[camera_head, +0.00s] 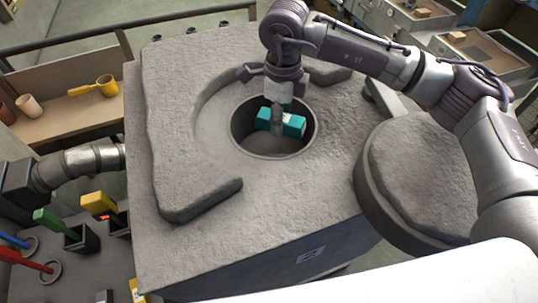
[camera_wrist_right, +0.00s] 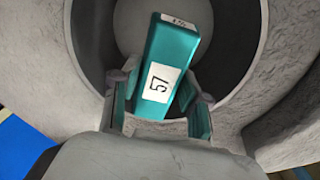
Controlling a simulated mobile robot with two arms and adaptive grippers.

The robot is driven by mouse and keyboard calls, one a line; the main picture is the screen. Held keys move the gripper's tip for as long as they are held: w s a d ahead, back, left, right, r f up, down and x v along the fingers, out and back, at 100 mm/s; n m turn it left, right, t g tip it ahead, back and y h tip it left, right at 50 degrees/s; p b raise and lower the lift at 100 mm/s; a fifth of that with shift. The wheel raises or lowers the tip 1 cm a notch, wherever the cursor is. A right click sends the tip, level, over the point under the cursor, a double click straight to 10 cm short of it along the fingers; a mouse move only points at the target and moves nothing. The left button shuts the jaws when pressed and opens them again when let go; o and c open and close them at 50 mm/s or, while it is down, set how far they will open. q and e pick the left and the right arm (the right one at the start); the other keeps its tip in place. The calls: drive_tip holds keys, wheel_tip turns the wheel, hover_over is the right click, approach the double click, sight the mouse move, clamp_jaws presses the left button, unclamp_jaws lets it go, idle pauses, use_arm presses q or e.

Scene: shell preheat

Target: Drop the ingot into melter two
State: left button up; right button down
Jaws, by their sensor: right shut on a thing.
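A teal ingot (camera_head: 294,126) is held across the round opening of a grey stone-like melter (camera_head: 220,240). My right gripper (camera_head: 277,117) comes down from above and is shut on the ingot's middle. In the right wrist view the ingot (camera_wrist_right: 164,68) sits between the two fingers, with a white label reading 57 on its face. The dark round opening (camera_wrist_right: 215,50) lies behind it. I cannot tell how far the ingot is below the rim. My left gripper is not in view.
A round grey lid (camera_head: 420,180) stands at the right of the melter, below my right arm. A raised curved rim (camera_head: 205,200) partly rings the opening. Coloured handles (camera_head: 50,222) stand at the lower left, and a shelf with cups (camera_head: 65,125) is at the left.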

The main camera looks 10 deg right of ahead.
drive_tip(key=c, duration=0.8)
unclamp_jaws()
drive_tip(key=o, duration=0.3)
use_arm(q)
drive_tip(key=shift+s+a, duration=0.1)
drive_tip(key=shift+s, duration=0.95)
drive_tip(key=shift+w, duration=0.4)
use_arm(e)
wheel_tip(320, 180, up, 12)
